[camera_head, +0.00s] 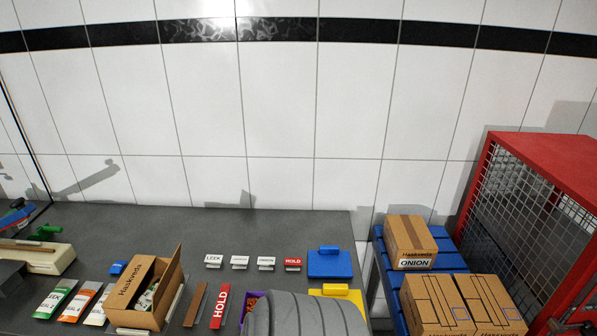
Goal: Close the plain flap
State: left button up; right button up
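An open cardboard box (132,318) stands on the dark grey table at the lower left. A flap printed "Haskveda" (130,283) stands up on its left side, leaning. A plain brown flap (171,281) stands up and tilted on its right side. Between the two flaps, part of the contents shows, white and green. The box's front wall is cut only slightly by the view's lower part. Neither of my grippers can be made out in the head view.
Label cards (54,298) lie left of the box. A red HOLD strip (220,306) and a brown strip (195,304) lie right of it. Small signs stand behind, near a blue tray (330,264). A grey ribbed shape (308,316) fills the bottom centre. Closed boxes (410,240) sit on blue slats at right.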

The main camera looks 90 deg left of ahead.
aim_at(158, 294)
jog(key=i, duration=0.4)
jog(key=u, duration=4.05)
jog(key=i, duration=0.5)
jog(key=z, duration=0.05)
